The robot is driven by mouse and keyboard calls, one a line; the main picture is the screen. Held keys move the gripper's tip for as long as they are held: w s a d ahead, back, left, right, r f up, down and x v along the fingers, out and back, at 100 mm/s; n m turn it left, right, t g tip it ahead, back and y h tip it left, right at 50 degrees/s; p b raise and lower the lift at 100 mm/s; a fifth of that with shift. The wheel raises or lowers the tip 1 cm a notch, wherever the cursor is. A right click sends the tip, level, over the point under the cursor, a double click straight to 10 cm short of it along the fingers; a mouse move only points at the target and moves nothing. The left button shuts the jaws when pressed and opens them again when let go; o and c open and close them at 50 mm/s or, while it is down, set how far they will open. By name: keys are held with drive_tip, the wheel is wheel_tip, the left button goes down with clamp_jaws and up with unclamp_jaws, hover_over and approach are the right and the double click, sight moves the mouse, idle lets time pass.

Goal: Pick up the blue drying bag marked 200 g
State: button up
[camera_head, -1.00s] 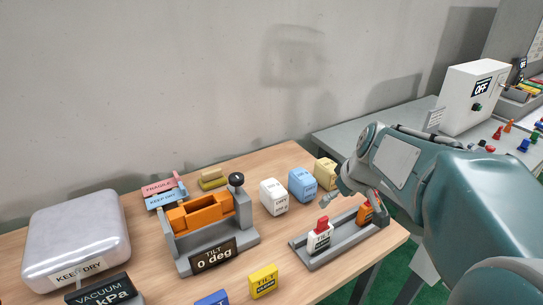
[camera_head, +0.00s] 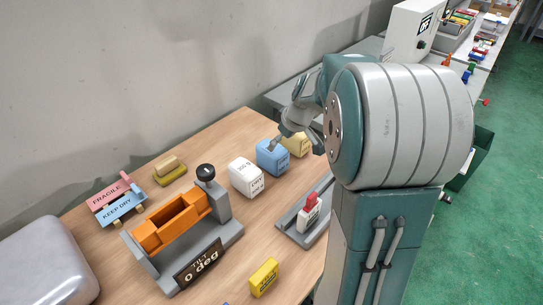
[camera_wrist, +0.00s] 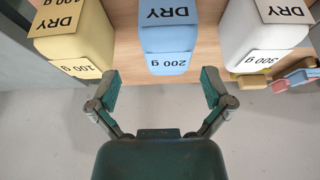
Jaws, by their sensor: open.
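The blue drying bag (camera_head: 271,157) stands upright on the wooden table, between a white bag and a yellow bag. In the wrist view the blue bag (camera_wrist: 167,38) shows labels "DRY" and "200 g", upside down. My gripper (camera_wrist: 162,88) is open and empty, its fingers apart, with the blue bag ahead of and between them, not touching. In the head view my gripper (camera_head: 280,140) is by the bag's top edge, partly hidden by my own arm.
The yellow bag (camera_wrist: 75,38), marked 100 g, and the white bag (camera_wrist: 262,38), marked 300 g, stand close on either side. A tilt stand (camera_head: 185,225) with an orange cradle is at left.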

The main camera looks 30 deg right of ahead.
drive_tip(key=x, duration=0.2)
drive_tip(key=a+x, duration=0.1)
drive_tip(key=x, duration=0.2)
drive_tip(key=shift+a, duration=0.15)
drive_tip(key=shift+w+f, duration=0.25)
drive_tip(key=shift+f, duration=0.25)
drive_tip(key=c, duration=1.1)
